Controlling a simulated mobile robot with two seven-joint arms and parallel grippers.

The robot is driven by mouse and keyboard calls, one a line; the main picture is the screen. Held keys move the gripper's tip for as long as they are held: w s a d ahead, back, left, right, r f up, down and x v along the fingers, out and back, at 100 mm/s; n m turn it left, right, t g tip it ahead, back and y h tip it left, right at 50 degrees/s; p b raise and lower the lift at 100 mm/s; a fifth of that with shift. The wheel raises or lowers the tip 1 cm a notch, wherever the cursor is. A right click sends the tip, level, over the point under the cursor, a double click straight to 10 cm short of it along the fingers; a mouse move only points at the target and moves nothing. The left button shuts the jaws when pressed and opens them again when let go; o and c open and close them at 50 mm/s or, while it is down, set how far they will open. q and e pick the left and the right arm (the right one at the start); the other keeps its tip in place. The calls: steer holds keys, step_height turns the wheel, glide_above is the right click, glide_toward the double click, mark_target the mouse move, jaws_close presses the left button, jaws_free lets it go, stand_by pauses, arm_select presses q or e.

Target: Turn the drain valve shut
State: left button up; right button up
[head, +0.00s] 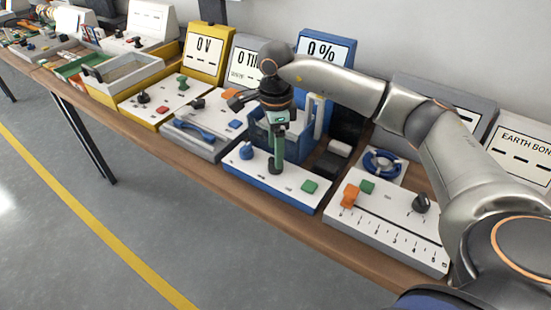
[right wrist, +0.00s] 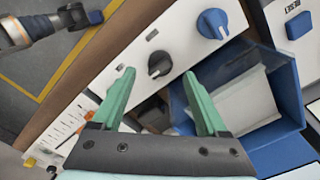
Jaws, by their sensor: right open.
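The blue-edged panel with a white top (head: 262,179) carries a round blue knob (head: 246,152), a black knob (head: 274,166) and a green square button (head: 309,186). I cannot read which knob is marked as the drain valve. My right gripper (head: 277,152) points down above the black knob, its green fingers partly hiding it. In the right wrist view the open, empty fingers (right wrist: 160,90) stand apart, with the black knob (right wrist: 160,65) between and beyond them. The blue knob (right wrist: 212,24) is up and right of it. Part of my left arm shows at the upper left; its jaws are unclear.
A blue open bin (right wrist: 288,95) stands close behind the panel. A white panel with an orange switch (head: 350,195) is to its right, a grey one with a blue handle (head: 194,130) to its left. Displays line the back. The floor in front is clear.

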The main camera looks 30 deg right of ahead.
steer(key=shift+f, duration=2)
steer(key=shift+c, duration=0.3)
jaws_close()
